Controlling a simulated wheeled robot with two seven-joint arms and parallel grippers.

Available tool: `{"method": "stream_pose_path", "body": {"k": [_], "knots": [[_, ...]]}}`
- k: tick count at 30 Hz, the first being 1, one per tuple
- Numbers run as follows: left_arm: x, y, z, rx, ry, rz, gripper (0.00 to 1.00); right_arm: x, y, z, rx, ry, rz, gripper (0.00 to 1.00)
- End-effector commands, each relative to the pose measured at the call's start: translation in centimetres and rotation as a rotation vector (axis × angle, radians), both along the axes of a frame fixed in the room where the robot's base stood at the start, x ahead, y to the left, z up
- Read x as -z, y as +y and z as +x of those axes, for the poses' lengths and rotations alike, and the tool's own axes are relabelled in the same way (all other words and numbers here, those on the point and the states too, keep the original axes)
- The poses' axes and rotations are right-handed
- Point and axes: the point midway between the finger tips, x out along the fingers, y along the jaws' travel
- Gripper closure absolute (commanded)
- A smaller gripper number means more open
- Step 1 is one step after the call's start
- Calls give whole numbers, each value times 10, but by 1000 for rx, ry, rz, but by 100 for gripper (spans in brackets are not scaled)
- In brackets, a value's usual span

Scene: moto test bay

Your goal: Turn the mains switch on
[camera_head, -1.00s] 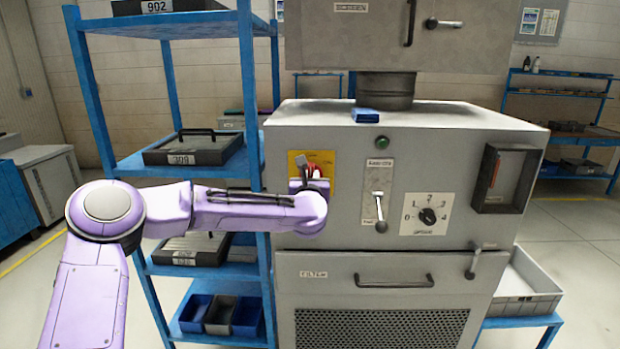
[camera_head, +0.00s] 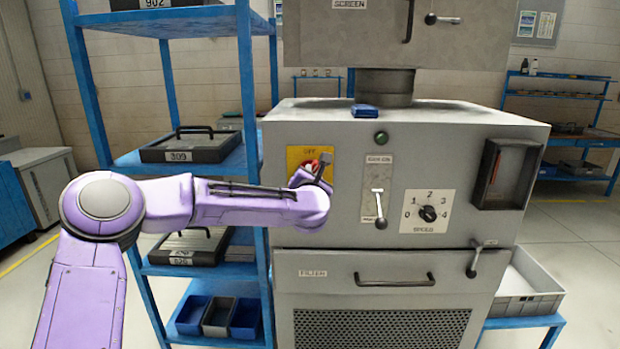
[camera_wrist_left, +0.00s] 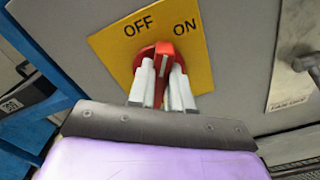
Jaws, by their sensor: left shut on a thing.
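The mains switch is a red rotary handle (camera_wrist_left: 158,52) on a yellow plate (camera_wrist_left: 193,68) marked OFF and ON, at the left of the grey machine's front. In the left wrist view my left gripper (camera_wrist_left: 163,78) is shut on the red handle, with pale fingers on both sides of it. The handle's upper end points up, between the OFF and ON words. In the head view the yellow plate (camera_head: 296,153) shows behind my left gripper (camera_head: 318,168), which hides most of the handle. My right gripper is not in view.
The grey machine (camera_head: 345,225) carries a lever (camera_head: 379,208), a speed dial (camera_head: 428,213) and a green button (camera_head: 381,138) right of the switch. A blue shelf rack (camera_head: 249,80) stands close to the left. A blue object (camera_head: 365,111) lies on top.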

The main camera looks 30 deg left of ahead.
Motion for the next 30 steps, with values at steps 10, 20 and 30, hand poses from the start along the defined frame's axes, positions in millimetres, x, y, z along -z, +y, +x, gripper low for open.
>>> {"method": "stream_pose_path", "body": {"k": [10, 20, 30], "knots": [[1, -2, 1, -1, 171, 282, 100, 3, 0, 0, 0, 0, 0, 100], [3, -3, 2, -1, 332, 545, 100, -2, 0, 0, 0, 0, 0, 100], [5, -4, 3, -1, 459, 753, 100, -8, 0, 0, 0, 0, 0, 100]]}}
